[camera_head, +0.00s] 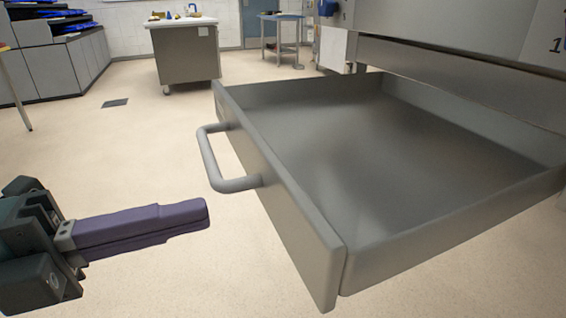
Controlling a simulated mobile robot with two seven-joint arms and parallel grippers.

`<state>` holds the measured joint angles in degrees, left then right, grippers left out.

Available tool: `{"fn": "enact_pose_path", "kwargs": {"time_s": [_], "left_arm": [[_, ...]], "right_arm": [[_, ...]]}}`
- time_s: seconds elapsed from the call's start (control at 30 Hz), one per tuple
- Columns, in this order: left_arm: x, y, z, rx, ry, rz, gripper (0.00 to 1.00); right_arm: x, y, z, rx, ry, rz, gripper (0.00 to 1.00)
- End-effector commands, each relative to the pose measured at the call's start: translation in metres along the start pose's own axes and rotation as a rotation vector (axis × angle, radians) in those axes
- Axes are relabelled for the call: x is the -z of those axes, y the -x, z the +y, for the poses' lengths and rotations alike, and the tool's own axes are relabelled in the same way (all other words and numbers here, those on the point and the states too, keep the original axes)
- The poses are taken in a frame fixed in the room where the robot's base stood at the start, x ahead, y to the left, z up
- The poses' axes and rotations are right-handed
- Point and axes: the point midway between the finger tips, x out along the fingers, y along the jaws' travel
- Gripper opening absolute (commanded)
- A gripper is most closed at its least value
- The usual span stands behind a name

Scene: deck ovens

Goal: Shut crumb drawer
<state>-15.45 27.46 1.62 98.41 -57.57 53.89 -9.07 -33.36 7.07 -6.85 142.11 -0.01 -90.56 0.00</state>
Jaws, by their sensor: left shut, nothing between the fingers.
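The crumb drawer (290,203) is a wide, shallow grey metal tray, pulled well out from under the oven on the right; its inside looks empty. Its bar handle (212,165) sticks out from the front panel toward the left. My left gripper (207,213) comes in from the lower left with its purple fingers shut together and empty. In the picture the fingertips end just below and left of the handle, with a small gap; they do not appear to touch it. My right gripper is not in view.
The oven body (440,30) stands above the drawer at the upper right. A grey cabinet on wheels (187,55) and a blue table (282,35) stand at the back. Grey counters (62,68) are at the far left. The pale floor between is mostly clear.

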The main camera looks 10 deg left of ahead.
Motion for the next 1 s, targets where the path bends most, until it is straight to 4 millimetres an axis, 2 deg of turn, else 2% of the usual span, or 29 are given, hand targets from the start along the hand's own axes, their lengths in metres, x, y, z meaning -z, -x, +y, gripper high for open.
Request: {"fn": "enact_pose_path", "kwargs": {"time_s": [0.1, 0.3, 0.83, 1.0], "left_arm": [[0.000, -0.023, -0.001, 0.004, 0.000, -0.001, 0.00], [0.000, -0.047, 0.000, 0.002, 0.001, -0.001, 0.00], [0.000, -0.054, 0.000, 0.000, 0.001, -0.001, 0.00], [0.000, -0.069, -0.001, 0.002, 0.001, 0.000, 0.00]], "right_arm": [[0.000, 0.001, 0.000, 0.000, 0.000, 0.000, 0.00], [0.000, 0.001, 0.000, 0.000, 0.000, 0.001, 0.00], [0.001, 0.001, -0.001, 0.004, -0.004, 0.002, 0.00], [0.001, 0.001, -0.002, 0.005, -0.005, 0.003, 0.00]]}}
